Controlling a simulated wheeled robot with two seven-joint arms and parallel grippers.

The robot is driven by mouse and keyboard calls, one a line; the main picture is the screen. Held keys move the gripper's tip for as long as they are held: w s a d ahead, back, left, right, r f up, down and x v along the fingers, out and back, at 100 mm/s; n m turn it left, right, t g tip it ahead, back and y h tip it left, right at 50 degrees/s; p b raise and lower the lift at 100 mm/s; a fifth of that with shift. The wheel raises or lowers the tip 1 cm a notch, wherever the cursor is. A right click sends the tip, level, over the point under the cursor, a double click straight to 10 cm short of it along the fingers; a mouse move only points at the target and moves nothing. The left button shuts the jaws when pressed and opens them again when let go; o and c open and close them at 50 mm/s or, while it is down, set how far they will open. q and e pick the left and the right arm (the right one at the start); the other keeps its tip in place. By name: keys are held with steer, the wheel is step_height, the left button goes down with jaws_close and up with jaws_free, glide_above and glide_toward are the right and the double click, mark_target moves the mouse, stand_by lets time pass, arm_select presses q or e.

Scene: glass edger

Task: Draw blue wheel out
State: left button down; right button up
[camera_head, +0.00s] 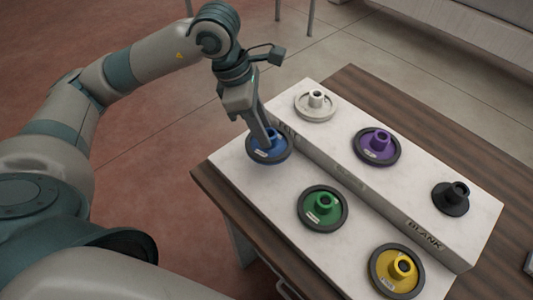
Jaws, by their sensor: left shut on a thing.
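The blue wheel (262,154) is a round disc with a dark rim at the left end of the lower white step. My left gripper (269,141) comes down from above and is shut on the blue wheel at its middle. The gripper hides the wheel's hub. The wheel looks flat and close to the step; I cannot tell whether it touches. My right gripper is not in view.
On the lower step are a green wheel (311,213) and a yellow wheel (382,273). The raised step (420,215) holds white (315,112), purple (364,146) and black (450,207) wheels. A wooden table (375,87) carries the steps.

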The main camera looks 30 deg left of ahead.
arm_select(q)
steer(key=shift+a+r+p, duration=0.3)
steer(key=shift+a+r, duration=0.05)
steer(key=shift+r, duration=0.3)
steer(key=shift+r+p, duration=0.8)
steer(key=shift+r, duration=1.25)
steer(key=shift+s, duration=0.1)
